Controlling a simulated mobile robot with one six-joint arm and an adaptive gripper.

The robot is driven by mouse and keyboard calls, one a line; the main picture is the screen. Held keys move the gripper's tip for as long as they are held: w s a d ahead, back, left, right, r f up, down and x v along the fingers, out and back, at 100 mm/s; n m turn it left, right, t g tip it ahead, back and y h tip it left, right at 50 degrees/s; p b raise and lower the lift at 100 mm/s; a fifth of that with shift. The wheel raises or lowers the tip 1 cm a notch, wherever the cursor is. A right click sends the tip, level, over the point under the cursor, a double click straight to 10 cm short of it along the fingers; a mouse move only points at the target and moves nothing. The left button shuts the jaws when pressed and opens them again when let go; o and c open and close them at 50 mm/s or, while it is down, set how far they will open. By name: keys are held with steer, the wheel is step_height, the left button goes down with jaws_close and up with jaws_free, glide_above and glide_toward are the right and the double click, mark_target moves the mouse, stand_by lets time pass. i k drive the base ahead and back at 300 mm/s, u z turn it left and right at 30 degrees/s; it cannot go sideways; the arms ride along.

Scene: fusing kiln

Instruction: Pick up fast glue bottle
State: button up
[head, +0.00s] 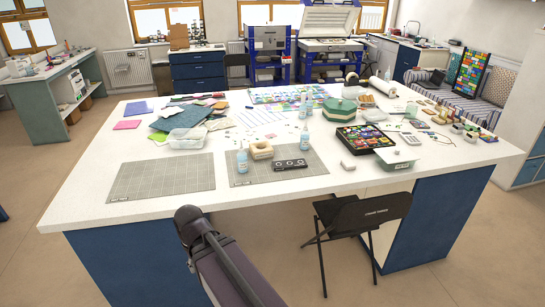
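Several small clear, pale-blue bottles stand upright on the large white worktable (95,200), and their labels are too small to read. One bottle (242,161) is on the grey cutting mat near the front, left of a cream ring-shaped block. Another bottle (304,138) stands behind that mat's right side. A close pair of bottles (303,107) stands farther back. I cannot tell which is the fast glue bottle. Dark and grey links of my arm rise from the bottom of the head view, in front of the table and apart from the bottles. My gripper itself is not visible.
Around the near bottle are the ring-shaped block (261,150) and a black case (289,165). A left cutting mat (150,180) is bare. A clear tub (187,138) and a tray of coloured glass (365,139) flank the middle. A black folding chair (362,217) stands at the front.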

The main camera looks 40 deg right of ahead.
mark_target(242, 156)
steer(key=z, duration=0.75)
steer(key=k, duration=0.95)
steer(key=u, duration=0.05)
steer(key=i, duration=0.65)
steer(key=z, duration=0.05)
